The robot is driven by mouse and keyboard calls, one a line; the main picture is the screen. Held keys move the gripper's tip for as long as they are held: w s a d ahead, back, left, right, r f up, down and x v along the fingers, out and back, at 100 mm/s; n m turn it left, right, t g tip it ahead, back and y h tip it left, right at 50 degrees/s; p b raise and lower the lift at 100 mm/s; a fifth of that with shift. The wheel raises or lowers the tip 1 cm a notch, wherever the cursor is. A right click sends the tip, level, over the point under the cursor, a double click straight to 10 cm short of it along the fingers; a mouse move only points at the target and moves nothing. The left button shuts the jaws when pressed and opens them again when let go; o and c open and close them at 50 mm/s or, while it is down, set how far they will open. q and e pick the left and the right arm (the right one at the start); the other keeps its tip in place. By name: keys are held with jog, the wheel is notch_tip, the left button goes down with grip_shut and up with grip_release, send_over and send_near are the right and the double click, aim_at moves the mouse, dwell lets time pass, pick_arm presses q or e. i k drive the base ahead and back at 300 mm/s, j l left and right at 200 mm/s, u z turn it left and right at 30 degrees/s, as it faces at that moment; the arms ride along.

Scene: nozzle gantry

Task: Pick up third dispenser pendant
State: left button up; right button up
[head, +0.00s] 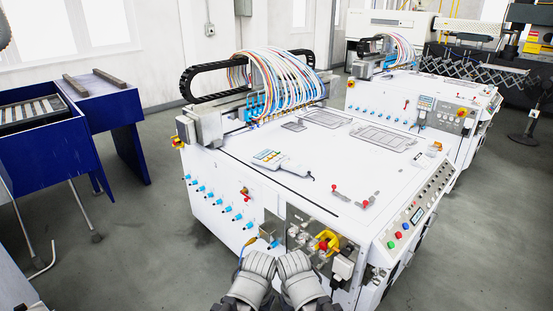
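A white hand-held pendant (275,160) with coloured keys lies on the white top of the near machine (345,190), left of its middle. It lies flat, and nothing touches it from above. My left gripper (260,258) and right gripper (292,258) are side by side at the bottom centre, low in front of the near machine's front face. Both are well below the pendant and apart from it. Their fingers are seen from behind, so whether they are open or shut is unclear.
Coloured tubes (283,80) and a black cable chain (210,72) rise over the machine's back left. Red-knobbed levers (337,189) stand near its front right. Valves and a yellow handle (328,241) project close to my grippers. A similar machine (400,92) stands behind. Blue bins (50,150) stand left.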

aim_at(285, 164)
jog(key=i+j+z, duration=0.2)
jog(key=i, duration=0.25)
jog(key=i+j+z, duration=0.15)
jog(key=i+j, duration=0.2)
jog(key=i, duration=0.15)
jog(key=i+j+z, duration=0.1)
jog(key=j, duration=0.25)
jog(key=i+j+z, duration=0.1)
jog(key=j, duration=0.3)
jog(key=i+j+z, duration=0.1)
jog(key=i+j, duration=0.15)
jog(key=i+j+z, duration=0.1)
jog(key=j, duration=0.4)
jog(key=i+j+z, duration=0.1)
jog(key=j, duration=0.3)
jog(key=i+j+z, duration=0.1)
jog(key=j, duration=0.3)
jog(key=i, duration=0.55)
